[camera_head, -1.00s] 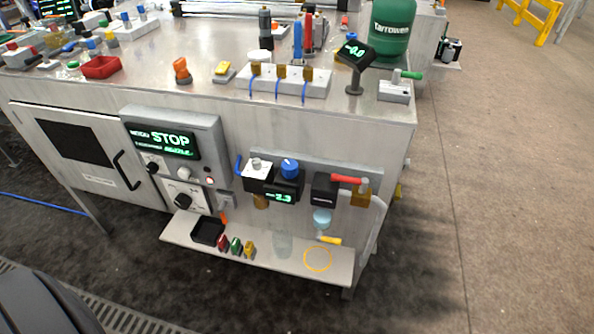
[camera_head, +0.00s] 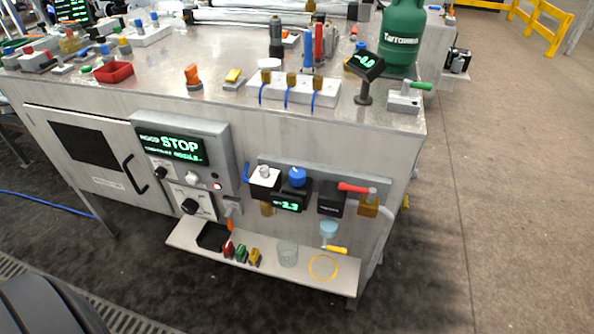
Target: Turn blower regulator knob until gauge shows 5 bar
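The blue regulator knob (camera_head: 297,177) sits on top of a black regulator block on the front panel of the workbench. Just below it, the gauge display (camera_head: 290,206) glows green and seems to read 2.3. To its left is a white square unit (camera_head: 264,177) with a small grey knob and a blue lever at its side. To its right is a black box with a red-handled valve (camera_head: 357,188) on a brass body. Neither gripper is in view, and nothing touches the blue knob.
A control box (camera_head: 178,147) reading STOP is left of the regulator. Below, a shelf (camera_head: 300,276) holds a black tray (camera_head: 213,236), small coloured blocks, a clear glass (camera_head: 287,254) and a yellow ring (camera_head: 323,267). The bench top carries a green cylinder (camera_head: 403,38). Floor at right is clear.

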